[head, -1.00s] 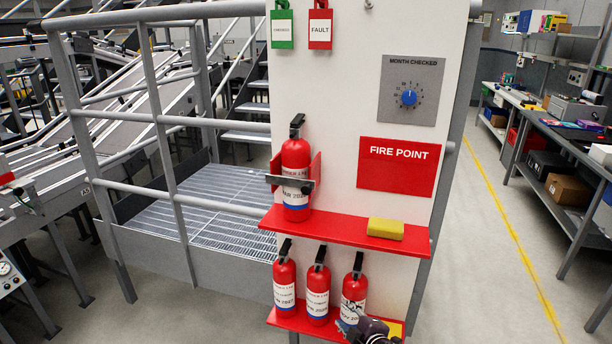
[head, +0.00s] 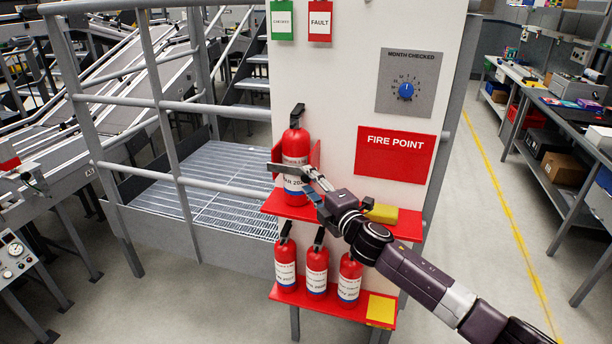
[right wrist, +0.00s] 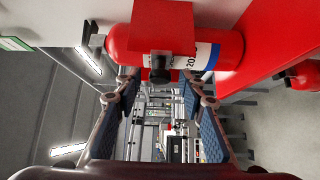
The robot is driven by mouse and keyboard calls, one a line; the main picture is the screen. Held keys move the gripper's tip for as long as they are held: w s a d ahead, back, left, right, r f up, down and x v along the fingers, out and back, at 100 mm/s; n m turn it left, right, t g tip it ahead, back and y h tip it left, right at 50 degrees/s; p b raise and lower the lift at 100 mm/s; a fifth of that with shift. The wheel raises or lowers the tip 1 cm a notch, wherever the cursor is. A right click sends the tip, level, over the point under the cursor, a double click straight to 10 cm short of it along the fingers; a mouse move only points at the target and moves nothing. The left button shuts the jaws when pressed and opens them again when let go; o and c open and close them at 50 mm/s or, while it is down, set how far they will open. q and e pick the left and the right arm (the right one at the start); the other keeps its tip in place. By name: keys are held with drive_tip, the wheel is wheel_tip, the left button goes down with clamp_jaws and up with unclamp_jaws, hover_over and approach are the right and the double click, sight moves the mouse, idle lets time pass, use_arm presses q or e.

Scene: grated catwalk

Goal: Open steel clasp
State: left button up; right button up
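The steel clasp (head: 285,168) is a grey strap across the front of the red fire extinguisher (head: 296,146) on the upper shelf, between red side plates. Its left end sticks out to the left. My right gripper (head: 313,183) reaches in from the right and is at the clasp's right end, partly covering it. In the right wrist view its fingers (right wrist: 162,88) are apart, with a dark knob-like end (right wrist: 160,74) just beyond and between them. I cannot tell if they touch it.
A yellow block (head: 382,213) lies on the red upper shelf (head: 408,229), right beside my right arm. Several red extinguishers (head: 317,271) stand on the lower shelf. A dial panel (head: 408,83) and a fire point sign (head: 394,157) are on the white panel. Grey railings stand left.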

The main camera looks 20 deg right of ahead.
sight(289, 173)
drive_tip(key=shift+w+a, duration=0.2)
drive_tip(key=shift+w, duration=1)
drive_tip(key=shift+c, duration=0.5)
clamp_jaws()
drive_tip(key=shift+f, duration=0.1)
